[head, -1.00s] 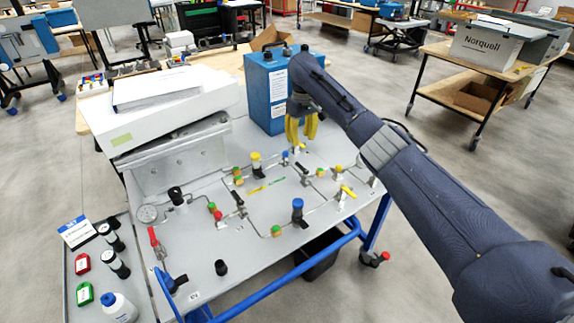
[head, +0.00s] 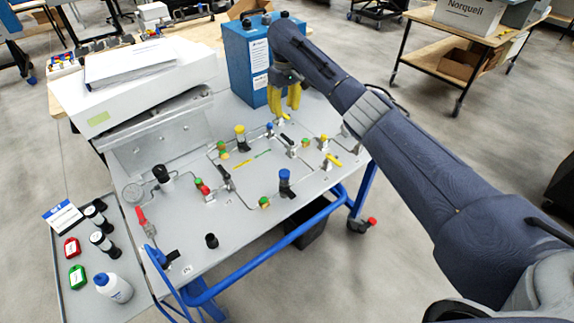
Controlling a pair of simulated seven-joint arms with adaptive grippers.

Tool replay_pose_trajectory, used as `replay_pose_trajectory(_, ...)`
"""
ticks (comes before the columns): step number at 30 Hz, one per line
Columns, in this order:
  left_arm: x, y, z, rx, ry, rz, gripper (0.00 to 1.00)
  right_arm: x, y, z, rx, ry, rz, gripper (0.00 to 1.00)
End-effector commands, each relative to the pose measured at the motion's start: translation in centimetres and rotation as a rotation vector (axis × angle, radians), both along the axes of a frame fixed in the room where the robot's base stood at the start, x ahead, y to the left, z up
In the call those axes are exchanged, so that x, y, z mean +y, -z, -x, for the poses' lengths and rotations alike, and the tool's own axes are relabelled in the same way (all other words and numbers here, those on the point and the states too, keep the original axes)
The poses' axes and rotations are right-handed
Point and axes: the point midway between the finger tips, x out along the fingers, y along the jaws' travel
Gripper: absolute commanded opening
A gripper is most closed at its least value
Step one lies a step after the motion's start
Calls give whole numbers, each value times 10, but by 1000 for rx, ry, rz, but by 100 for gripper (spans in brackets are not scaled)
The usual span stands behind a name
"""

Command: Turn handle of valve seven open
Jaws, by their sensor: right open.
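A grey sloped panel (head: 190,228) carries thin piping and several valves. Lever handles show as a red one (head: 141,216) at the left, a black one (head: 225,177) in the middle, another black one (head: 287,141) toward the back right, and a yellow one (head: 333,160) at the right. I cannot read any valve number, so I cannot tell which is valve seven. My right gripper (head: 284,109), with yellow fingers, is open over the back right of the panel, near a small valve (head: 285,117). The fingers partly hide that area. My left gripper is out of view.
A blue box (head: 245,57) stands just behind my right gripper. Upright knobs, one blue (head: 285,182) and one yellow-topped (head: 240,135), rise from the panel. A white bottle (head: 114,287) and tags lie on the left tray. A blue rail (head: 265,247) runs along the front.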

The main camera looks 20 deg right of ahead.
Motion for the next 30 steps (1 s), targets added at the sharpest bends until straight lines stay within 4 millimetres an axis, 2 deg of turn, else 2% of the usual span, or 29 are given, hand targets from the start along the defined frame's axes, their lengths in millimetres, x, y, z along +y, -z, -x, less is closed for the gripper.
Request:
replay_pose_trajectory(2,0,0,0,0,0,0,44,-10,11,4,14,12,4,36)
replay_pose_trajectory(4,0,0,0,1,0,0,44,-34,22,8,30,41,14,36)
replay_pose_trajectory(9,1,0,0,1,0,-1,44,-118,42,28,29,102,58,36)
replay_pose_trajectory(12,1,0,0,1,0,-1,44,-164,44,43,-3,122,77,36)
replay_pose_trajectory(15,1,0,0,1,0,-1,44,-201,40,61,-47,136,90,36)
replay_pose_trajectory(18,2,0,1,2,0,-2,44,-230,32,82,-96,141,96,36)
replay_pose_trajectory(21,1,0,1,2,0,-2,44,-249,22,106,-147,139,97,36)
replay_pose_trajectory(24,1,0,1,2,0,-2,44,-259,9,133,-200,123,92,36)
replay_pose_trajectory(27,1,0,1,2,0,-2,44,-258,-3,160,-245,98,78,36)
replay_pose_trajectory(30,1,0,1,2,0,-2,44,-247,-15,186,-283,66,54,36)
